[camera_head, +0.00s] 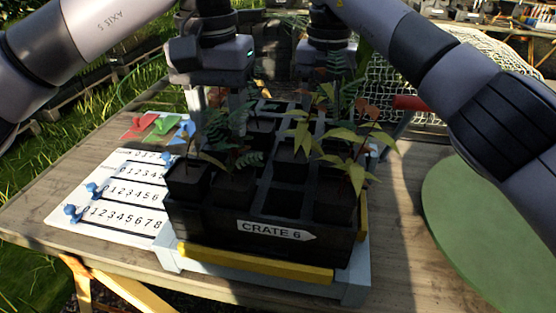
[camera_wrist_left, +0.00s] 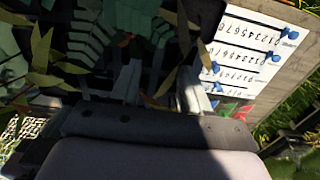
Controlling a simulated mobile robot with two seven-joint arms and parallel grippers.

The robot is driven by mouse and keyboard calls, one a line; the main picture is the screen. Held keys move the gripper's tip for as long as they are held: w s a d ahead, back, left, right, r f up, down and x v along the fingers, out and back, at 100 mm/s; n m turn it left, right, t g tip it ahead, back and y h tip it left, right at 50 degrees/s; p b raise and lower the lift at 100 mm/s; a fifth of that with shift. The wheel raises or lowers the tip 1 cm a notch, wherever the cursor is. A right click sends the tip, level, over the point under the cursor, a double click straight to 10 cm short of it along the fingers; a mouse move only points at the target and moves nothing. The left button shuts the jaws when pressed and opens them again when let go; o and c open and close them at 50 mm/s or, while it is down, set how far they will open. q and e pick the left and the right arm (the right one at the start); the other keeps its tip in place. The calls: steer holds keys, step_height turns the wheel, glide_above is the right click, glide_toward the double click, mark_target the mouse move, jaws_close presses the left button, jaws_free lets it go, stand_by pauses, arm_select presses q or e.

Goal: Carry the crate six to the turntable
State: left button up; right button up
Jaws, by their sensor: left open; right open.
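Crate 6 (camera_head: 205,225) is a black crate with a white "CRATE 6" label on its front. It holds several black pots with green and yellow-orange plants, and it rests on a pale platform with yellow edging. The turntable appears to be the flat green disc (camera_head: 485,225) at the right. My left gripper (camera_head: 218,108) is open, pointing down at the crate's back left; its fingers (camera_wrist_left: 160,85) also show among leaves in the left wrist view. My right gripper (camera_head: 325,75) is open above the crate's back right, its fingertips partly hidden by plants. I cannot tell whether either touches the crate.
A white number board (camera_head: 120,195) with blue sliders lies left of the crate. Red, green and blue pieces (camera_head: 155,126) lie behind it. A net (camera_head: 410,85) and a red handle-like object (camera_head: 408,103) are at the back right. Bare wood separates crate and disc.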

mark_target(226, 155)
arm_select(q)
steer(key=shift+f, duration=0.1)
arm_select(e)
steer(key=shift+f, duration=0.1)
arm_select(q)
steer(key=shift+f, duration=3.5)
arm_select(e)
steer(key=shift+f, duration=3.5)
arm_select(q)
jaws_close()
arm_select(e)
jaws_close()
arm_select(q)
steer(key=shift+w, duration=0.1)
steer(key=shift+r, duration=0.25)
arm_select(e)
steer(key=shift+w+r, duration=0.15)
steer(key=shift+r, duration=0.1)
